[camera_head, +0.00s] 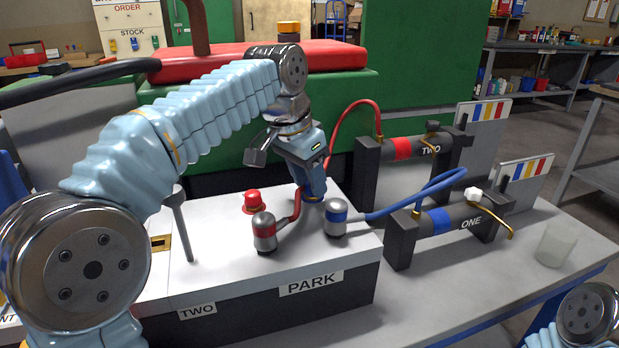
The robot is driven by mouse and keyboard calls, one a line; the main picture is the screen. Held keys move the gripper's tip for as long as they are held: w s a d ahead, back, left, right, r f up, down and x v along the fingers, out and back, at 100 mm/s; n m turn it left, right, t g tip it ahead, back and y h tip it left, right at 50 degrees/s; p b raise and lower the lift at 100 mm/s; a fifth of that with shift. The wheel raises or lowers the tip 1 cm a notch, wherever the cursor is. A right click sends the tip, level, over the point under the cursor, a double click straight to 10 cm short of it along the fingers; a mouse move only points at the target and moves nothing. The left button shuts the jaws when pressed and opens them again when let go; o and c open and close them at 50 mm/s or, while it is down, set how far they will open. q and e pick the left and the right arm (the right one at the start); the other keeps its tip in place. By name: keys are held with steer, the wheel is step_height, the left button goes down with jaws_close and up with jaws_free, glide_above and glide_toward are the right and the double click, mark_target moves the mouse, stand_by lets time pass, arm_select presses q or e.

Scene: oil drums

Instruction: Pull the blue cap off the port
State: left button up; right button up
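My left gripper (314,196) points down at the white top of the PARK box (225,278), between the two hose connectors. Its fingertips are small and partly hidden, so I cannot tell whether they are open or shut. I cannot make out the blue cap; it may be hidden at the fingertips. A red cap (254,201) stands on the box top to the left. A blue-banded connector (336,217) with a blue hose (415,200) stands just right of the gripper. A red-banded connector (265,231) with a red hose (296,207) stands front left. My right gripper is out of view.
Cylinder TWO (405,148) and cylinder ONE (452,219) lie in dark holders to the right. A thin grey post (183,230) stands left on the box. A translucent cup (555,245) is at the right of the table. The table's front right is clear.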

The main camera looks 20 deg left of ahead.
arm_select(q)
steer(key=shift+s+d, duration=0.1)
steer(key=shift+d, duration=0.15)
steer(key=shift+c, duration=1.4)
steer(key=o, duration=1)
steer(key=v, duration=1.3)
steer(key=shift+a+r+p, duration=0.2)
steer(key=shift+r+p, duration=0.1)
steer(key=shift+p, duration=0.05)
